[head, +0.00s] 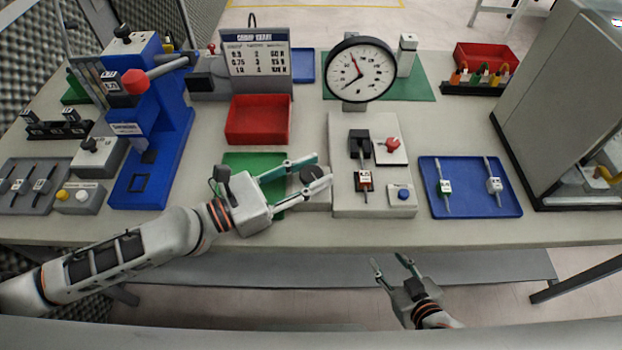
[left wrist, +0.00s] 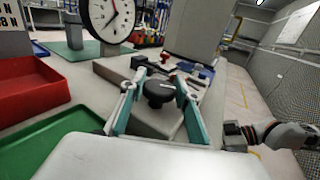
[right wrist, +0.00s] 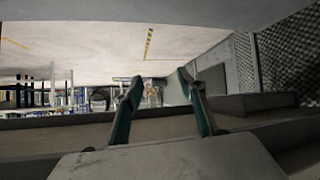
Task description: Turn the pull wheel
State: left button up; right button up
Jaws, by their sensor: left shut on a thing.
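The pull wheel, a round black knob (head: 311,174), sits on a low grey block left of the test stand's grey base (head: 345,205). My left gripper (head: 322,170) reaches in from the left with a finger on either side of the wheel, shut on it. The left wrist view shows the wheel (left wrist: 159,93) between the two teal-edged fingers. My right gripper (head: 388,258) is open and empty in front of the table edge. The right wrist view shows nothing between its fingers (right wrist: 160,76).
A blue tray (head: 470,206) with two small tagged parts is right of the base. A blue press (head: 150,150) stands at left, a grey cabinet (head: 550,110) at right.

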aim_at(312, 173)
pick_arm(q)
jog(key=m+g+h+b, duration=0.1)
jog(key=g+b, duration=0.1)
jog(key=m+g+b, duration=0.1)
jog(key=g+b, duration=0.1)
jog(key=shift+w+f+m+h, duration=0.1)
jog(key=shift+f+m+h, duration=0.2)
jog(key=shift+m+h, duration=0.1)
jog(key=shift+g+b, duration=0.3)
jog(key=shift+b, duration=0.05)
jog(key=shift+r+m+g+b, duration=0.35)
jog(key=shift+m+g+b, duration=0.15)
jog(key=shift+m+g, duration=0.1)
pick_arm(e)
notch_tip(312, 173, down, 7)
jog(key=d, duration=0.1)
jog(key=shift+d+r, duration=0.15)
jog(key=shift+d, duration=0.05)
pick_arm(q)
jog(key=o, duration=1.1)
jog(key=shift+d, duration=0.1)
jog(key=shift+o, duration=0.2)
jog(key=shift+r, duration=0.35)
notch_tip(312, 173, up, 9)
jog(key=shift+r, duration=0.15)
pick_arm(e)
jog(key=shift+s+a+f, duration=0.1)
jog(key=shift+s+f, duration=0.1)
jog(key=shift+s, duration=0.1)
